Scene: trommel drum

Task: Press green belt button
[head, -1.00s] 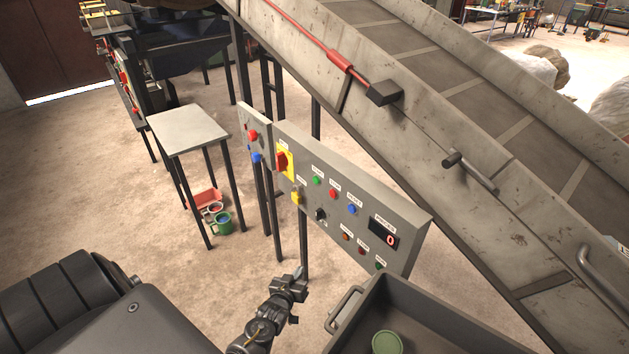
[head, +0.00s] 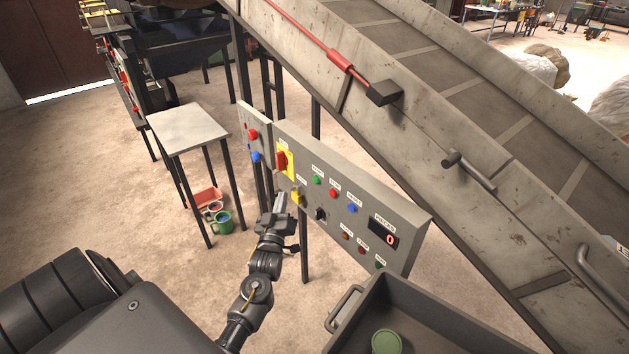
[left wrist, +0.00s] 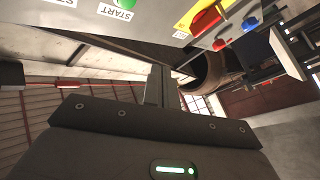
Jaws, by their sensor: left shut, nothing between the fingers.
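The green button (head: 316,180) sits on the grey control panel (head: 405,211), left of a red button (head: 333,193) and a blue button (head: 352,208). In the left wrist view the green button (left wrist: 123,4) shows at the top edge, by a START label (left wrist: 116,14). My left gripper (head: 280,202) is shut and empty. In the left wrist view the gripper (left wrist: 158,85) points towards the panel's lower edge. My right gripper is not in view.
A red rotary switch on a yellow plate (head: 291,164) is left of the green button. A dark bin (head: 440,310) with a handle stands below the panel at right. The sloping conveyor (head: 440,150) rises behind. A small table (head: 188,127) stands at left.

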